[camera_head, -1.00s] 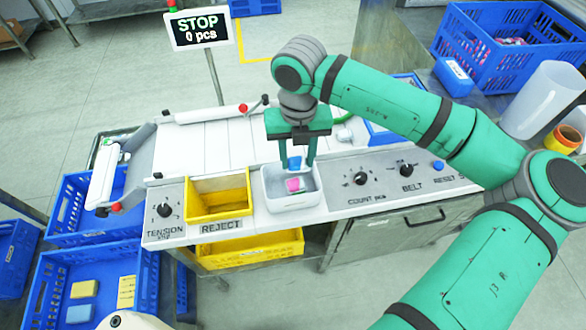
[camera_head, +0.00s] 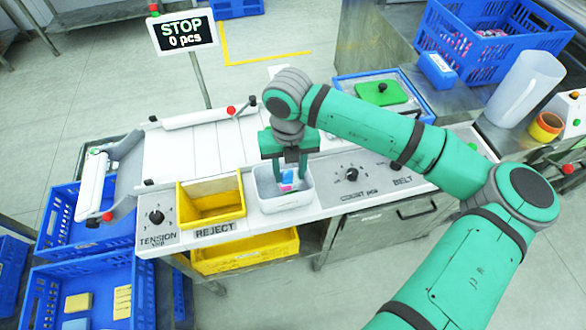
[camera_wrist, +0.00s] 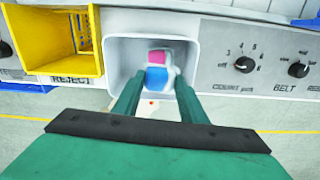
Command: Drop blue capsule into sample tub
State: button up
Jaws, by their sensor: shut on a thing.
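The sample tub (camera_head: 262,205) is a pale open box on the white bench panel, right of the yellow reject bin. It also shows in the wrist view (camera_wrist: 112,60). My gripper (camera_head: 287,177) points down into the tub, its fingertips inside the rim. In the wrist view my gripper (camera_wrist: 158,80) is shut on the blue capsule (camera_wrist: 157,77), which also shows between the fingers in the head view (camera_head: 288,175). A pink piece (camera_wrist: 157,56) lies in the tub close to the blue capsule; I cannot tell whether they touch.
The yellow reject bin (camera_head: 240,206) stands close left of the tub. A panel with knobs (camera_head: 352,174) is on the right. A white belt (camera_head: 200,150) lies behind.

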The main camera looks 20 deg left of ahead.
aim_at(289, 175)
jog(key=o, duration=1.1)
jog(key=shift+r, duration=0.1)
notch_tip(289, 175, up, 11)
jog(key=shift+f, duration=0.2)
